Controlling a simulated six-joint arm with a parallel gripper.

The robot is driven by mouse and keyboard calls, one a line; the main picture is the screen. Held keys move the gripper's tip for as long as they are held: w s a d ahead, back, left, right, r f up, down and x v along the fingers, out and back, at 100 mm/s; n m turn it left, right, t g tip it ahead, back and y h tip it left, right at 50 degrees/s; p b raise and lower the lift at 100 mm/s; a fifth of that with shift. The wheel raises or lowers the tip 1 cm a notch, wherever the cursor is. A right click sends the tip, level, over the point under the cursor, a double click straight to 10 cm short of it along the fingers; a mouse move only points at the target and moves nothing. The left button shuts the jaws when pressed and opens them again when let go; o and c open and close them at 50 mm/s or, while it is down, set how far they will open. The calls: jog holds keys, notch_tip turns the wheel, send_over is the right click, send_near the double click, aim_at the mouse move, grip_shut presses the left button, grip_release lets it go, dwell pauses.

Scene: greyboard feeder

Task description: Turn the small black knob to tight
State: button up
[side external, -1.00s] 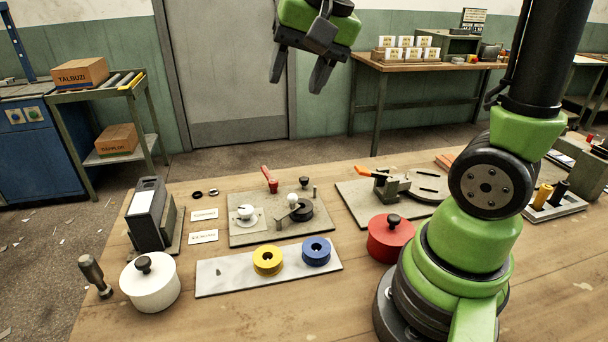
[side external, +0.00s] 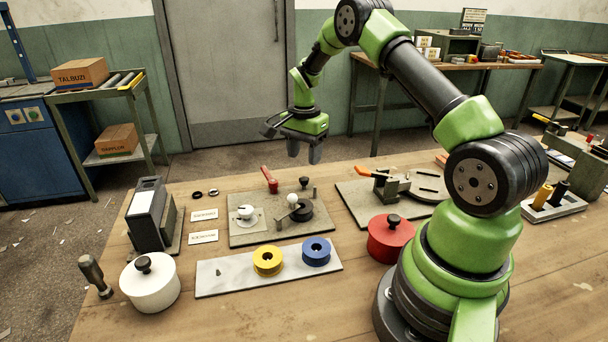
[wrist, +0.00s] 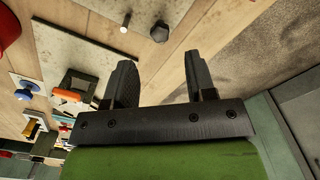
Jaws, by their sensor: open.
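The small black knob (side external: 304,183) stands at the back edge of a grey plate (side external: 240,236), near a short metal pin (side external: 315,191). On the same plate are a white knob with a pointer (side external: 246,212), a black disc with a white-balled lever (side external: 302,211) and a red handle (side external: 269,180). My gripper (side external: 304,153) is open and empty, pointing down in the air above and behind the knob. In the wrist view my gripper's two fingers (wrist: 160,72) are apart, and a dark knob (wrist: 159,32) shows beyond them.
A plate with an orange-handled clamp (side external: 380,184) lies to the right. Two label cards (side external: 204,237) lie to the left.

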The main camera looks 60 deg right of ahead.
aim_at(304, 178)
notch_tip(304, 178, down, 6)
jog(key=shift+f, duration=0.15)
jog(key=c, duration=0.9)
jog(key=shift+c, duration=0.2)
